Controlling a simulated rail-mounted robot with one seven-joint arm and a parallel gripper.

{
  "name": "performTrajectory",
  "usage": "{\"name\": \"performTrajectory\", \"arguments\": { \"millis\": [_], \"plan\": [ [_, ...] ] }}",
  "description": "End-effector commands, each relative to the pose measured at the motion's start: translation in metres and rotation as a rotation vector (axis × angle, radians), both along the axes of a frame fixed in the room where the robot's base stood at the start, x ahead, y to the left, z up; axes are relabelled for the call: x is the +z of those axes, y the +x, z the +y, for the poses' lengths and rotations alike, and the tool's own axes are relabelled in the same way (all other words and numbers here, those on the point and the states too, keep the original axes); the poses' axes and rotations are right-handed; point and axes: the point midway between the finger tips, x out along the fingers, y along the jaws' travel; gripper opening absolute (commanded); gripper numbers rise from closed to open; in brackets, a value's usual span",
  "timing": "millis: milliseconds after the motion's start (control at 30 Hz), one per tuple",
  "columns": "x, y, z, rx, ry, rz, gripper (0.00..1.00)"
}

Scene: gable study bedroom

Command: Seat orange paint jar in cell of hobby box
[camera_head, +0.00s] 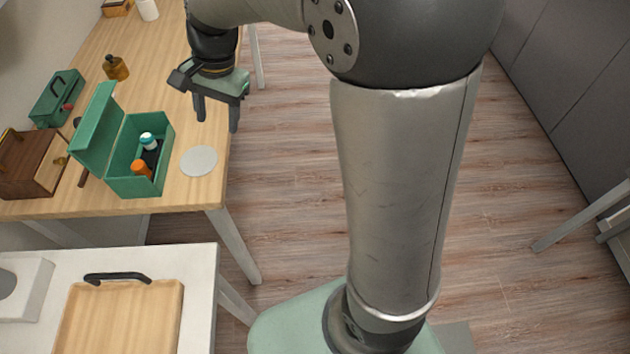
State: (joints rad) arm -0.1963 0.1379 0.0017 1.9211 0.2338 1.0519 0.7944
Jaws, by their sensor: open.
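The hobby box (165,148) is a green open box on the wooden table, with its lid (97,128) raised on the left side. The orange paint jar (140,168) is inside the box, towards its near end. Its lower part is hidden by the box wall, so I cannot tell how deep it sits or which cell it is in. A white and teal jar (148,140) is beyond it in the same box. My gripper (217,122) is open and empty, pointing down near the table's right edge, to the right of the box and apart from it.
A pale round disc (199,161) lies right of the box. A brown wooden box (28,165), a closed green case (57,98) and an amber bottle (116,68) stand to the left and behind. A wooden tray (120,320) rests on the nearer white surface.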

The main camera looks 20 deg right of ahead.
Motion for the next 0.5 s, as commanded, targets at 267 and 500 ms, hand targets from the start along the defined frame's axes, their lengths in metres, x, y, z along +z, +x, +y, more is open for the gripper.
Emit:
{"name": "performTrajectory", "arguments": {
  "millis": [267,500],
  "plan": [
    [-0.024,-0.152,-0.103,0.520,-0.168,-0.115,0.52],
    [-0.043,-0.199,-0.124,0.705,-0.216,-0.125,0.52]
  ]
}}
